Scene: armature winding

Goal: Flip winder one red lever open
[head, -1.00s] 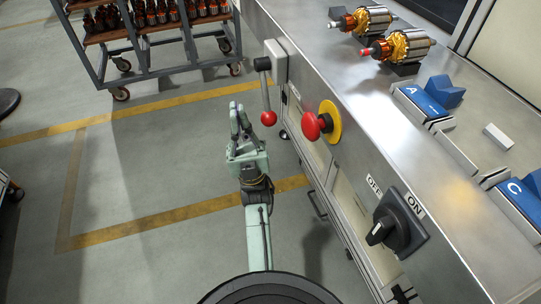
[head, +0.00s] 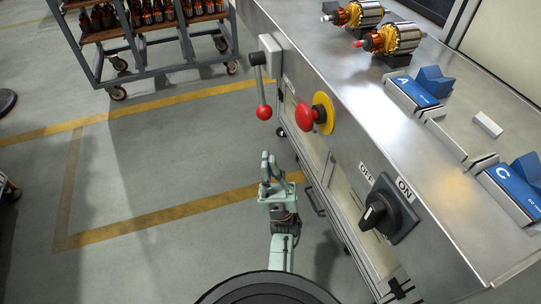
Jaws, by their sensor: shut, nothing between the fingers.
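The red-knobbed lever (head: 263,111) hangs down from a grey box on the left side of the winder (head: 340,115). Its shaft is silver and its red ball is at the lower end. My gripper (head: 268,157) is shut and empty. In the picture it is below the red ball and apart from it, with the fingers pointing up the frame toward the lever. Nothing hides the lever.
A red emergency button (head: 308,117) on a yellow disc and a black OFF/ON rotary switch (head: 387,208) stick out from the winder's front. Two armatures (head: 394,39) and blue blocks (head: 418,92) sit on top. A wheeled rack (head: 148,37) stands behind.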

